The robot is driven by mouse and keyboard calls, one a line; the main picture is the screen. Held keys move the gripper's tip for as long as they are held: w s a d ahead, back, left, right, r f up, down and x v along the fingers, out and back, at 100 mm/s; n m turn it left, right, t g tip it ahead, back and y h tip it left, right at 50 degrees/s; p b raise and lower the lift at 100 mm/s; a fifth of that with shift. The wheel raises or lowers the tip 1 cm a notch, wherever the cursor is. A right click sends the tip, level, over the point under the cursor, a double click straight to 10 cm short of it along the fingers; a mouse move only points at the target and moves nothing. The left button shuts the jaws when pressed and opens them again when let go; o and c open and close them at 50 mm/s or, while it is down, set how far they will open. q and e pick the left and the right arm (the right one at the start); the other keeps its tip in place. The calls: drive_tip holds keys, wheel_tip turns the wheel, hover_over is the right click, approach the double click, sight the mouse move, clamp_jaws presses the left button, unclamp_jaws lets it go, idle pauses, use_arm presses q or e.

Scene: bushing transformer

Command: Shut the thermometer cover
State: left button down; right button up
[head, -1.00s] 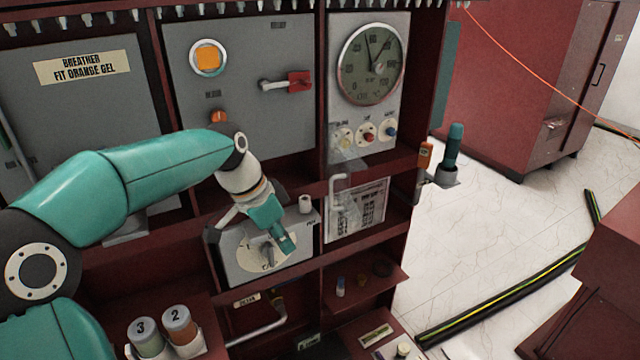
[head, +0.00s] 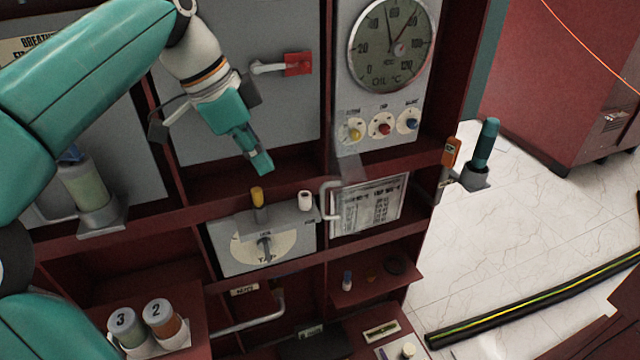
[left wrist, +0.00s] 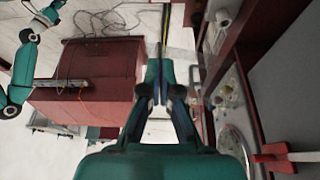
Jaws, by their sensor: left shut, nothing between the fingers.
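The oil thermometer (head: 390,48) is a round grey dial high on the cabinet. Below its knobs, a see-through cover (head: 362,163) seems to stick out, with a pale bar handle (head: 328,200) at its lower left. Its clear edges are hard to make out. My left gripper (head: 262,165) is shut and empty, pointing down to the left of the cover and apart from it. Its shut fingers also show in the left wrist view (left wrist: 160,72). A teal arm, perhaps my right one, shows small at that view's left; its gripper (left wrist: 51,12) is too small to read.
A red-handled lever (head: 297,64) is right of my left wrist. Below are a tap panel (head: 235,258) with a yellow-topped peg, a framed label sheet (head: 385,208) and a red shelf (head: 365,290). A teal-handled tool (head: 486,143) stands at the cabinet's right edge.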

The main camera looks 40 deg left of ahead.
use_arm(q)
drive_tip(key=w+d+f+p, duration=0.1)
drive_tip(key=w+d+f, duration=0.3)
drive_tip(key=f, duration=0.5)
drive_tip(key=shift+w, duration=0.95)
